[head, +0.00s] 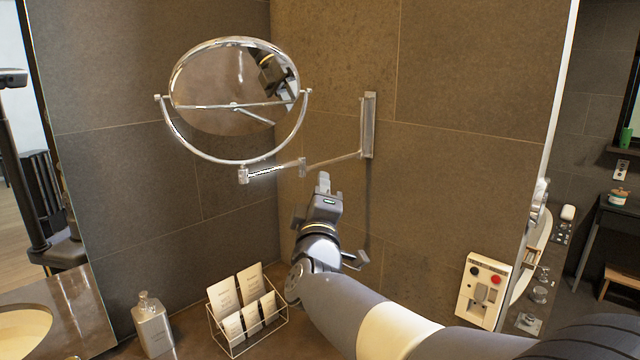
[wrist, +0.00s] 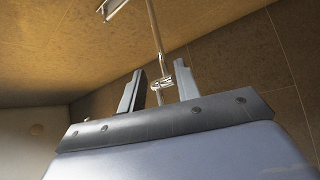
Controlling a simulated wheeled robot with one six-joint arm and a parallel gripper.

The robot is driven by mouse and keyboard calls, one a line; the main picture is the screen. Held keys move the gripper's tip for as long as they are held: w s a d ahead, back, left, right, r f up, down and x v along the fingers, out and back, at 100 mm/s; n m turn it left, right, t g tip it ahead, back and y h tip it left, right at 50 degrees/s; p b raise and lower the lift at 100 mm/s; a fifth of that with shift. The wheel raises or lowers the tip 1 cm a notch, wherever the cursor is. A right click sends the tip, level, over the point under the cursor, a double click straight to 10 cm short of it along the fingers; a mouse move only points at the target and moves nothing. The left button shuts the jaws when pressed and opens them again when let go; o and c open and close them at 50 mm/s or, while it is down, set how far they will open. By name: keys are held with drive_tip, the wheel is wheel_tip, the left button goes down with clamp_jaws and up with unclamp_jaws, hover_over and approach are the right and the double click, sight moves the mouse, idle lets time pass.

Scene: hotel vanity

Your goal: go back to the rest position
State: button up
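My gripper (head: 323,186) is raised in front of the tiled wall, just below the mirror's jointed metal arm in the head view. In the wrist view its two fingers (wrist: 160,78) stand apart with nothing held between them. The metal mirror arm (wrist: 158,38) and its joint show beyond and between the fingers, and I see no contact. The round mirror (head: 225,85) hangs to the upper left of my gripper on its U-shaped bracket. It reflects part of my arm.
A wire rack with cards (head: 241,340) and a bottle (head: 152,325) stand on the counter below left. A wall panel with buttons (head: 482,290) is at the lower right. The mirror's wall mount (head: 368,125) sits right of my gripper. A basin (head: 22,335) is far left.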

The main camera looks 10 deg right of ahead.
sight(321, 166)
drive_tip(key=shift+v, duration=0.85)
drive_tip(key=p+x, duration=0.2)
drive_tip(key=x, duration=0.9)
drive_tip(key=shift+p, duration=0.4)
drive_tip(key=shift+f+b, duration=0.25)
drive_tip(key=shift+b, duration=0.2)
drive_tip(key=shift+s+d+r+y, duration=0.1)
drive_tip(key=shift+s+r+y, duration=0.1)
drive_tip(key=shift+y, duration=0.1)
drive_tip(key=shift+w+p, duration=0.1)
drive_tip(key=shift+p, duration=0.2)
